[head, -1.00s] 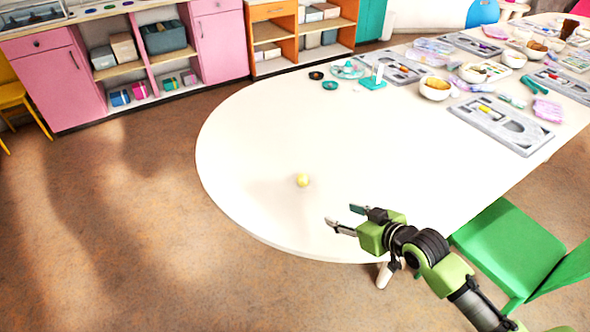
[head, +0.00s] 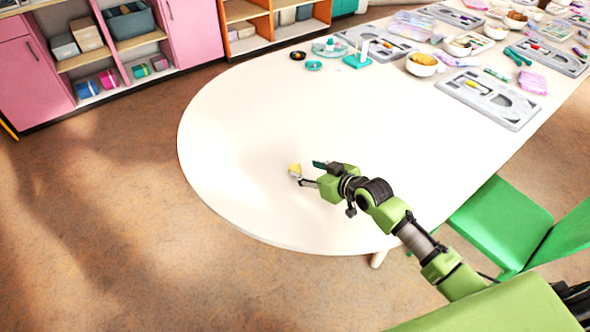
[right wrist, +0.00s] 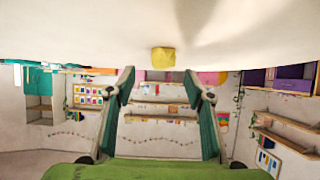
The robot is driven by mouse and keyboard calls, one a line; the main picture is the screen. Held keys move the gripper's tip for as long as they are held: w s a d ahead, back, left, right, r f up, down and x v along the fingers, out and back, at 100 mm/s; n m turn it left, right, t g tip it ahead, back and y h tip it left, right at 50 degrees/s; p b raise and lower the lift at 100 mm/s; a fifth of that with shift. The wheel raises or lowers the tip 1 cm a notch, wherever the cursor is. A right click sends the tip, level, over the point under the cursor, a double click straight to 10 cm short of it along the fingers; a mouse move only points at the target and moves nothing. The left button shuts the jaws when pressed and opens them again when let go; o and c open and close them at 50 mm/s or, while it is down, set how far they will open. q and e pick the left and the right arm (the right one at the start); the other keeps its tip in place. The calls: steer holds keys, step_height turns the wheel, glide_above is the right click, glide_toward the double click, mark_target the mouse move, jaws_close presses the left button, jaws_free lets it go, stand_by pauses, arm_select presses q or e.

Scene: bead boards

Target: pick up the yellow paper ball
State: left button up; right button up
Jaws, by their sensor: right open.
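The yellow paper ball (head: 295,169) is small and sits on the bare white table (head: 240,130), near its rounded end. My right gripper (head: 307,169) is low over the table, with its fingertips close to the ball; one finger overlaps the ball's lower edge in the head view. In the right wrist view, which looks upside down, the ball (right wrist: 163,57) shows just past the open right gripper (right wrist: 159,76), roughly centred between the fingers. Nothing is held. I cannot tell whether a finger touches the ball. My left gripper is not in view.
Grey bead trays (head: 488,100), a bowl (head: 421,64) and a teal stand (head: 357,61) occupy the table's far and right parts. The table around the ball is clear. A green chair (head: 505,220) stands at the near right side. Pink and orange shelves line the back.

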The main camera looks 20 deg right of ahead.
mark_target(298, 169)
steer(key=x, duration=0.4)
steer(key=shift+a+f, duration=0.2)
steer(key=shift+a, duration=0.05)
steer(key=shift+w+a+f, duration=0.1)
steer(key=shift+w+f, duration=0.1)
steer(key=shift+w, duration=0.05)
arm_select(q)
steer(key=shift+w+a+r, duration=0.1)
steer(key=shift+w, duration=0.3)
arm_select(e)
steer(key=c, duration=0.7)
